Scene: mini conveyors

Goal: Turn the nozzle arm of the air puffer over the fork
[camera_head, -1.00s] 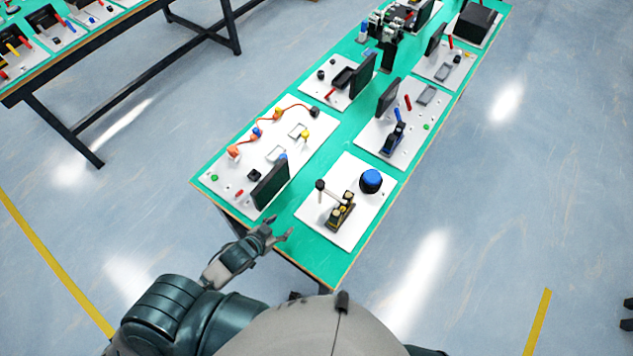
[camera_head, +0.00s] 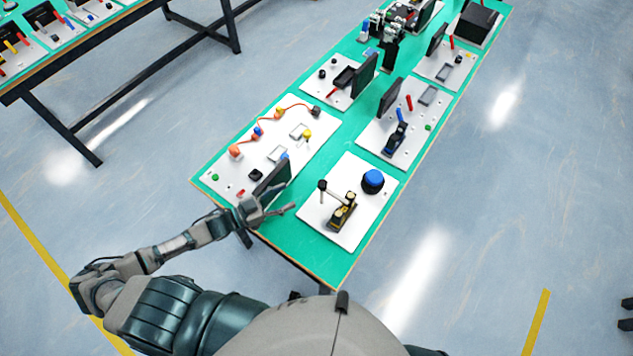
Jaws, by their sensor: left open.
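On the nearest white board (camera_head: 351,238) stands a black and yellow device (camera_head: 342,214). A thin pale arm (camera_head: 334,193) with a black knob (camera_head: 322,186) reaches from it to the upper left. A round blue-topped part (camera_head: 373,179) sits at the right of the same board. I cannot tell for certain which of these parts are the air puffer and the fork. My left gripper (camera_head: 282,204) is open and empty, left of this board and apart from the pale arm. It overlaps the lower end of a dark upright panel (camera_head: 274,178). My right gripper is not in view.
More boards with devices (camera_head: 395,140) continue along the green table (camera_head: 330,160). The table's front edge (camera_head: 300,268) is near my body. A second table stands at upper left.

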